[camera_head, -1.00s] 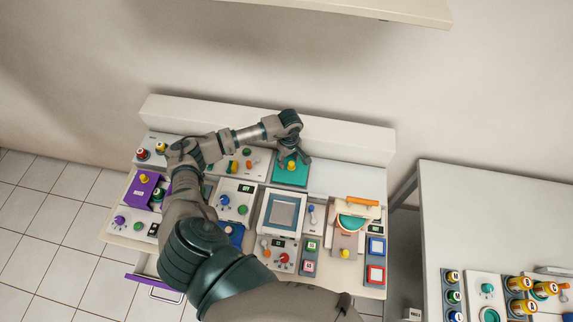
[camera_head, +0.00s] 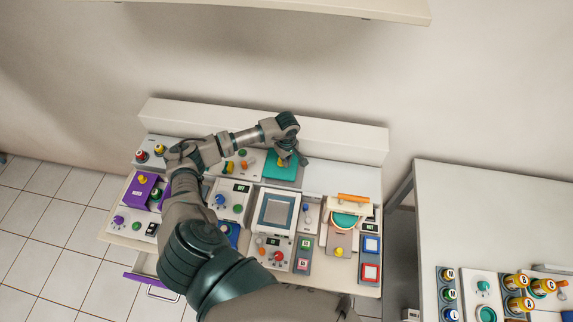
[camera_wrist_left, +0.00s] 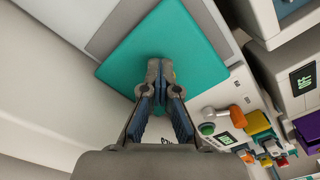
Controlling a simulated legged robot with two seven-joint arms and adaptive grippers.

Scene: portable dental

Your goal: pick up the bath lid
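The bath lid (camera_head: 285,175) is a teal square plate with a yellow knob, at the back middle of the console in the head view. The lid also fills the middle of the left wrist view (camera_wrist_left: 195,60). My left gripper (camera_wrist_left: 161,72) is over the middle of the lid, its fingertips drawn close together at the knob. The left gripper looks shut on this knob. The head view does not clearly show a gap under the lid. My right gripper is not in view.
A framed screen device (camera_head: 276,213) stands in front of the lid, with several knobs and buttons around it. An orange-handled unit (camera_head: 351,205) is to the right. A white back ledge (camera_head: 345,140) runs behind. A separate table (camera_head: 480,200) stands at the right.

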